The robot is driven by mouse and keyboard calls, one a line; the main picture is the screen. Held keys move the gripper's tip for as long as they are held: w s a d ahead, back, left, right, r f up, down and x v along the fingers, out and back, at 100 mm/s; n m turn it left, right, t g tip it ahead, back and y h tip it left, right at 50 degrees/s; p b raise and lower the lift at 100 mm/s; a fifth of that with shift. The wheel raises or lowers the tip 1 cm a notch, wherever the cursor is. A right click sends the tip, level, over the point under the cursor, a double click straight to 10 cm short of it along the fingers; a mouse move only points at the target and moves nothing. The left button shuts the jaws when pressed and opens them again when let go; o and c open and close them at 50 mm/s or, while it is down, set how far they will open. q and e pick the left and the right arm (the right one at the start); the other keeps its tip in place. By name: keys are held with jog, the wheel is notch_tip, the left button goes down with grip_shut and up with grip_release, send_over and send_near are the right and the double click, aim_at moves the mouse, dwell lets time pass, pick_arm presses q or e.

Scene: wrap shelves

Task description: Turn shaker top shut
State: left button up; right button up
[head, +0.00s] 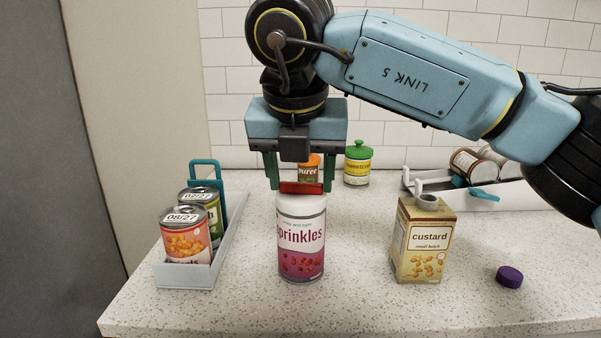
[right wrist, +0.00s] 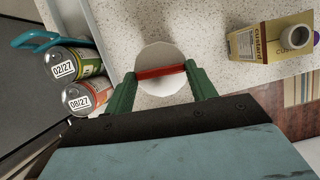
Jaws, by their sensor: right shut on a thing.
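The shaker, a white and magenta jar labelled sprinkles (head: 302,250), stands upright on the counter in the middle of the head view. Its red top piece (head: 301,188) is a bar across the white lid, also seen from above in the right wrist view (right wrist: 160,72). My right gripper (head: 301,186) comes down from above with its green fingers on either side of the red piece, shut on it. In the right wrist view the fingers (right wrist: 160,74) meet the two ends of the red bar. My left gripper is not in view.
A grey tray (head: 185,276) with cans stands left. A custard carton (head: 424,245) with an open spout stands right, and a purple cap (head: 509,277) lies beyond it. Behind are an orange-topped container (head: 309,170), a green-lidded jar (head: 357,168) and a white rack (head: 510,194) with jars.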

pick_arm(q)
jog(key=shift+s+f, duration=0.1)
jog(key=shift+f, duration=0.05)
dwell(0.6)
pick_arm(e)
jog(key=o, duration=1)
jog(key=shift+r, duration=0.1)
jog(key=shift+s+r, duration=0.1)
jog(key=shift+r, duration=0.2)
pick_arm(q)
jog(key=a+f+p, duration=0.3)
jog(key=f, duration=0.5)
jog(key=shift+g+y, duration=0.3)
pick_arm(e)
jog(key=v, duration=1.2)
jog(key=shift+s+r, duration=0.2)
jog(key=shift+r, duration=0.05)
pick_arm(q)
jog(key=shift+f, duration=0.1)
